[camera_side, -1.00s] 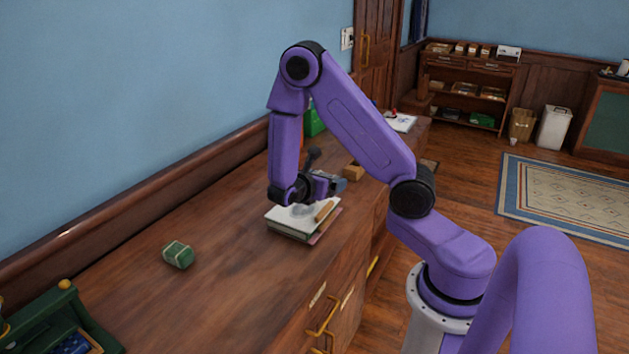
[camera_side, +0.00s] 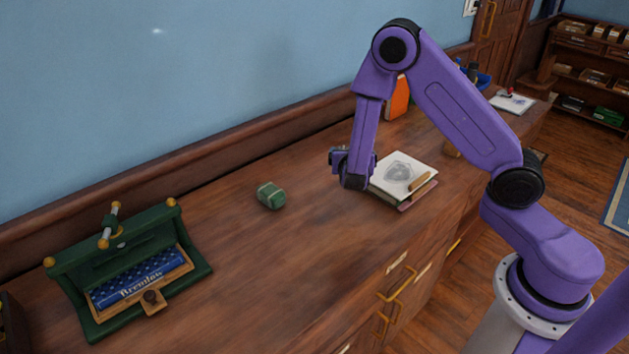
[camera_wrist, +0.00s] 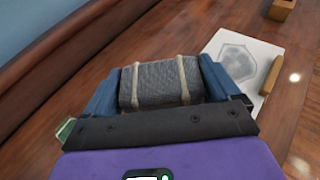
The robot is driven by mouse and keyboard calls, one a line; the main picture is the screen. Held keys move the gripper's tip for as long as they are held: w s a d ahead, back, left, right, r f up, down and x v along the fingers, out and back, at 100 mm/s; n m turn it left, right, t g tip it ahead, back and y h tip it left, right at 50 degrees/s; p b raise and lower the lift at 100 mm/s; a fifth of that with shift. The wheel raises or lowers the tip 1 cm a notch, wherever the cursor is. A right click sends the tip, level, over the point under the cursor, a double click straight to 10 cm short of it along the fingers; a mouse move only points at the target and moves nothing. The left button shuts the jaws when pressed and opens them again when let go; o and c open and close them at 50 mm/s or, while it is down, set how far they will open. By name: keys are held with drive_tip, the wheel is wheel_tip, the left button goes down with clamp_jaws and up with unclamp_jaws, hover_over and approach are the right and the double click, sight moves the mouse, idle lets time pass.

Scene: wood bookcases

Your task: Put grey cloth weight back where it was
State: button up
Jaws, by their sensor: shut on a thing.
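In the wrist view a grey cloth weight (camera_wrist: 160,82) with two pale straps sits between the blue fingers of my gripper (camera_wrist: 160,88), which is shut on it. In the side view my gripper (camera_side: 350,165) is just left of the book stack, and the weight is hidden or too small to tell apart there. The weight's height over the desk is hard to judge. A green strapped block (camera_side: 270,195), similar in shape, lies on the desk to the left of my gripper.
A book stack (camera_side: 403,165) with a shield on its white cover has a small wooden piece (camera_side: 419,182) on top; it also shows in the wrist view (camera_wrist: 236,60). The wooden desk (camera_side: 225,255) is bare around the green block.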

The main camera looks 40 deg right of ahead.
drive_tip(key=w+f, duration=0.4)
drive_tip(key=w, duration=0.6)
hover_over(314, 180)
drive_tip(key=s, duration=0.1)
drive_tip(key=shift+n+y, duration=0.3)
drive_tip(key=f, duration=0.4)
drive_tip(key=shift+s+a+f, duration=0.15)
drive_tip(key=shift+s+f, duration=0.05)
drive_tip(key=shift+f, duration=0.05)
drive_tip(key=shift+w+f, duration=0.65)
drive_tip(key=shift+f, duration=0.1)
drive_tip(key=shift+f+t, duration=0.3)
drive_tip(key=shift+f, duration=1.25)
drive_tip(key=shift+f, duration=0.15)
drive_tip(key=o, duration=1.4)
drive_tip(key=shift+c, duration=0.2)
